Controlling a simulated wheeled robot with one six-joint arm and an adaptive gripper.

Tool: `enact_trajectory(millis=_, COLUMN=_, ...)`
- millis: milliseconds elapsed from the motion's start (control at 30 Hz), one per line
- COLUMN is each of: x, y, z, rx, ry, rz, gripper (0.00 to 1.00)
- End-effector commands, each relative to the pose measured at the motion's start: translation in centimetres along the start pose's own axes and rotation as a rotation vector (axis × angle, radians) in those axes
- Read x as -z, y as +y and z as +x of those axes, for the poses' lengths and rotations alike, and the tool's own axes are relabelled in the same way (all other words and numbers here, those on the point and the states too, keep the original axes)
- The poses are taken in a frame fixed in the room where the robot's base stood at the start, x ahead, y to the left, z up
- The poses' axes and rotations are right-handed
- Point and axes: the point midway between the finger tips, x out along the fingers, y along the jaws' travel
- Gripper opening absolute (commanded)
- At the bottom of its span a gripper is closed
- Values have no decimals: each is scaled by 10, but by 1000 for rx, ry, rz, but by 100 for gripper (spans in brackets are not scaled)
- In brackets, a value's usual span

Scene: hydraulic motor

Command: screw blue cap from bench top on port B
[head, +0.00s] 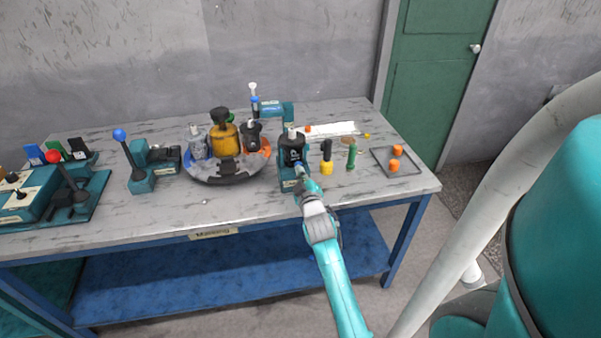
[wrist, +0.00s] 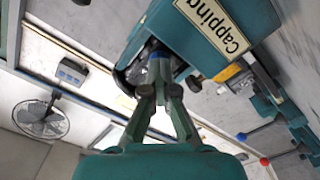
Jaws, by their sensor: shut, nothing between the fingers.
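A black motor (head: 292,148) stands in the teal capping fixture (head: 288,183) near the bench's front edge. In the wrist view the fixture (wrist: 255,20) carries a label reading "Capping". My gripper (head: 300,177) is at the front face of the motor; in the wrist view its fingertips (wrist: 160,92) are shut with nothing held. A blue cap (wrist: 158,70) shows just beyond the fingertips, against the dark motor body (wrist: 150,58). Whether it is seated on a port, and which port that is, I cannot tell. The port letter is not readable.
A round tray (head: 228,175) with several motors stands left of the fixture. Lever units (head: 140,178) stand at the left. The front bench strip is mostly clear.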

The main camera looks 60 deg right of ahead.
Motion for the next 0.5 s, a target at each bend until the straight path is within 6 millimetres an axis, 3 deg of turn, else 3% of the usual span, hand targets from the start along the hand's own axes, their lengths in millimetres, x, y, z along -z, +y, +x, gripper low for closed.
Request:
enact_trajectory(millis=333, x=2, y=2, z=2, rx=-3, ry=2, rz=15, gripper=0)
enact_trajectory(millis=500, x=2, y=2, z=2, rx=3, ry=-5, rz=180, gripper=0)
